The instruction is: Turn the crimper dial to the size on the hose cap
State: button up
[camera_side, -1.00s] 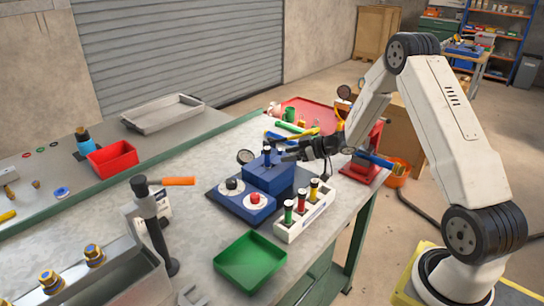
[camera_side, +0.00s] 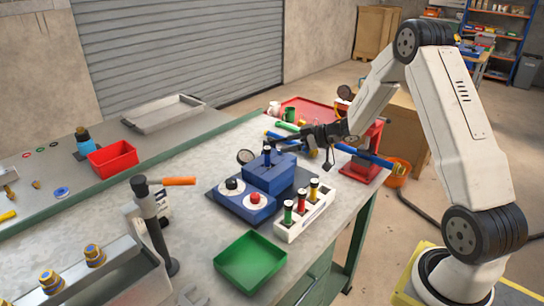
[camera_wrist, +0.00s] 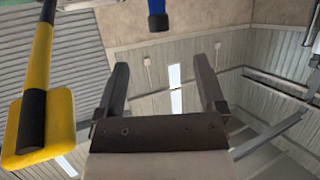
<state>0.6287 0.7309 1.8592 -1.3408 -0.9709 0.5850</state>
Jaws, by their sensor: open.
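A blue unit (camera_side: 270,177) stands on the bench with two white dials on its front, one with a black knob (camera_side: 231,184) and one with a red knob (camera_side: 255,198). A dark-topped blue piece (camera_side: 267,158) stands upright in its top. A white rack (camera_side: 291,231) beside it holds green, red and yellow dark-topped pieces. I cannot tell which part is the hose cap, and no size is readable. My gripper (camera_side: 283,146) is open and empty, above and behind the blue unit. In the wrist view my gripper (camera_wrist: 160,68) has its fingers apart with nothing between them.
A red press (camera_side: 370,158) with a blue bar stands at the right. A green tray (camera_side: 251,262) lies in front, and a grey post with an orange handle (camera_side: 179,181) stands left. A yellow-black object (camera_wrist: 38,115) shows at left in the wrist view.

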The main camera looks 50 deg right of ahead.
notch_tip(320, 180, up, 16)
jog(key=f, duration=0.1)
jog(key=w+d+r+t+h, duration=0.2)
jog(key=w+d+h, duration=0.2)
jog(key=w+d, duration=0.1)
jog(key=n+g+y, duration=0.2)
jog(key=n+g, duration=0.5)
jog(key=g, duration=0.4)
send_over(232, 180)
jog(key=s+d, duration=0.2)
notch_tip(232, 180, down, 20)
jog(key=shift+x, duration=3.8)
jog(key=shift+s+d, duration=0.1)
jog(key=shift+s, duration=0.1)
jog(key=shift+c, duration=0.3)
